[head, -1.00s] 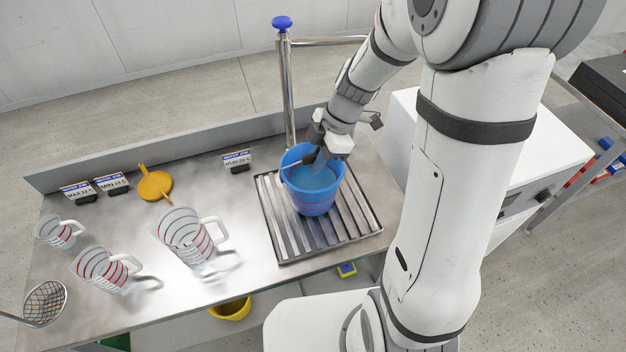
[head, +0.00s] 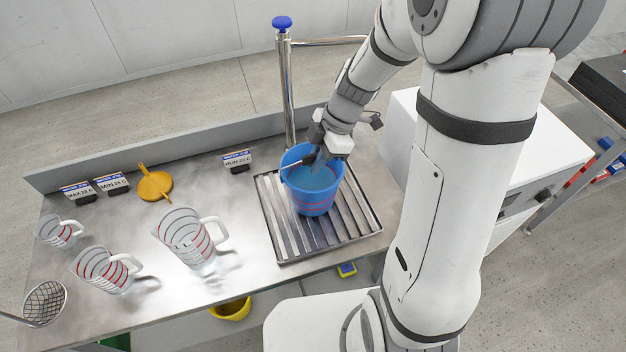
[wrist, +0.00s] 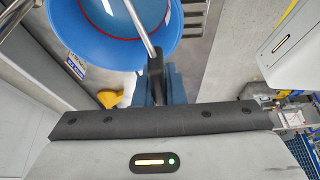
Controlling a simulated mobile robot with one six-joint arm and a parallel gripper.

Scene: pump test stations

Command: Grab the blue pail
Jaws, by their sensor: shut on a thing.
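The blue pail (head: 314,203) has red bands and stands upright over the slatted drain tray (head: 345,225). I cannot tell whether its base touches the slats. Water seems to fill part of it. My gripper (head: 313,157) is at the pail's far rim, shut on its thin metal handle. In the wrist view the handle runs from the pail (wrist: 115,30) into the dark fingers of my gripper (wrist: 156,80). The fingertips are partly hidden by the handle grip and the wrist housing.
A metal tap post (head: 289,95) with a blue knob stands right behind the tray. Clear jugs (head: 188,238), a yellow funnel (head: 155,185) and a wire strainer (head: 45,303) lie on the left bench. A white box (head: 500,200) stands right. A yellow pail (head: 231,309) is below.

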